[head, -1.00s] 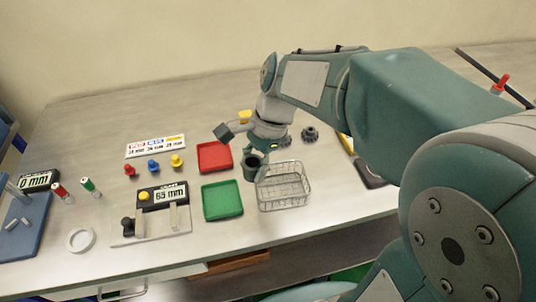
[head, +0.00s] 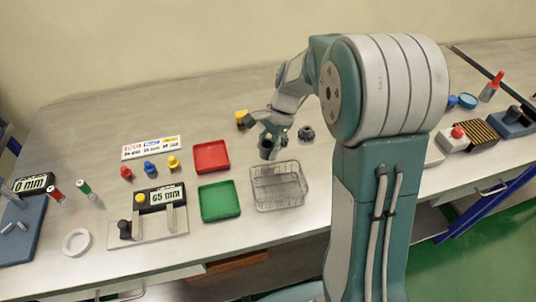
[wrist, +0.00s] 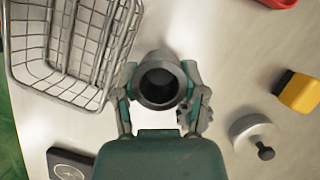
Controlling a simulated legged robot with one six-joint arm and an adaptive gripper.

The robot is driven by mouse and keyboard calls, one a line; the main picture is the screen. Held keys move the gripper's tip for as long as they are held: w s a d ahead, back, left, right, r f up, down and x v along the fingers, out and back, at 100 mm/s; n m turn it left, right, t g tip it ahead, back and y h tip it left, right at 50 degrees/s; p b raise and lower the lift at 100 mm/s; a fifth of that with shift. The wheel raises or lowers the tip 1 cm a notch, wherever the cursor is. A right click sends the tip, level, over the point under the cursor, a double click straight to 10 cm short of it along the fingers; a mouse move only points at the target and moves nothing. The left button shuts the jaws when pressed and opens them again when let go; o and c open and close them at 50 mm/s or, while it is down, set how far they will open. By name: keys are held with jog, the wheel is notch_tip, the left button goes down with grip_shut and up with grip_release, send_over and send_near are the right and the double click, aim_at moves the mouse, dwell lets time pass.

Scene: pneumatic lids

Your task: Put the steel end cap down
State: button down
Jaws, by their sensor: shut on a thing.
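The steel end cap (wrist: 160,80) is a dark grey hollow cylinder, its round opening facing the wrist camera. My gripper (wrist: 160,92) is shut on it, one finger on each side. In the head view my gripper (head: 274,136) holds the cap (head: 267,150) upright, just behind the wire basket and right of the red tray. I cannot tell whether its underside touches the table.
The wire basket (head: 278,186) stands close in front; the red tray (head: 211,156) and green tray (head: 219,201) are to the left. A yellow block (wrist: 299,92) and a round silver piece with a dark knob (wrist: 254,134) stand nearby on bare table.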

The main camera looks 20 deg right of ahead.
aim_at(268, 155)
jog(key=shift+w+d+f, duration=0.1)
jog(key=shift+w+f, duration=0.1)
jog(key=shift+f, duration=1.55)
jog(key=shift+f, duration=0.1)
jog(key=shift+c, duration=2.2)
grip_release()
